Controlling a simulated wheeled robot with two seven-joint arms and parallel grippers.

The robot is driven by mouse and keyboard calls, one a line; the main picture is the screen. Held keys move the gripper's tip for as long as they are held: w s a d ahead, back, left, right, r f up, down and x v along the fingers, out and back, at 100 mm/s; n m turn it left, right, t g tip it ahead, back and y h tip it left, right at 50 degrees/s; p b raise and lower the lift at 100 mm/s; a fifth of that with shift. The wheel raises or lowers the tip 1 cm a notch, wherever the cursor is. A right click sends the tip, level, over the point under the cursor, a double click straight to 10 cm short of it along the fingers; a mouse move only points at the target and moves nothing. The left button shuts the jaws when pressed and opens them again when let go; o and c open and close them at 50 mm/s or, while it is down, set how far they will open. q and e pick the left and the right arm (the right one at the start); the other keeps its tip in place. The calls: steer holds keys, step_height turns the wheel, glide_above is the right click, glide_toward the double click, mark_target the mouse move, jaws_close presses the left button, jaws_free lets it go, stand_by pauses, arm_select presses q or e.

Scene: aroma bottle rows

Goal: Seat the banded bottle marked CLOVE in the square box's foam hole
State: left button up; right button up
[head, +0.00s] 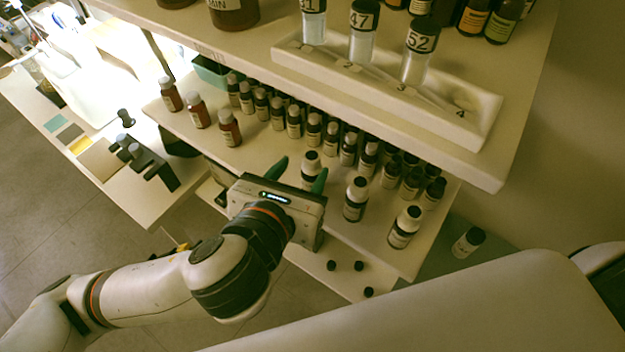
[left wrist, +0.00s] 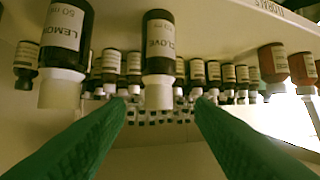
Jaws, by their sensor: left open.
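The CLOVE bottle (left wrist: 160,45) is brown with a white cap and a pale label. It is centred between the fingers in the left wrist view, where the picture appears upside down. In the head view, what looks like the same bottle (head: 311,168) stands upright on the middle shelf. My left gripper (head: 300,174) is open, its green fingers reaching toward this bottle. The fingers also show in the left wrist view (left wrist: 160,108), apart and not closed on anything. I cannot make out the square box or its foam hole. My right gripper is not in view.
The LEMON bottle (left wrist: 65,40) stands beside CLOVE. Another white-capped bottle (head: 404,227) is nearer the shelf's right end. Rows of small bottles (head: 293,122) stand behind. The upper shelf (head: 270,62) overhangs them, carrying a white rack (head: 385,92) of vials. Small black caps (head: 358,266) lie below.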

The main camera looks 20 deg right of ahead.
mark_target(316, 154)
arm_select(q)
steer(key=shift+p+x, duration=0.3)
steer(key=shift+x, duration=1.15)
steer(key=p+x, duration=0.1)
steer(key=x, duration=0.3)
steer(key=shift+w+d+f, duration=0.1)
steer(key=shift+d, duration=0.1)
steer(key=shift+c, duration=0.2)
jaws_close()
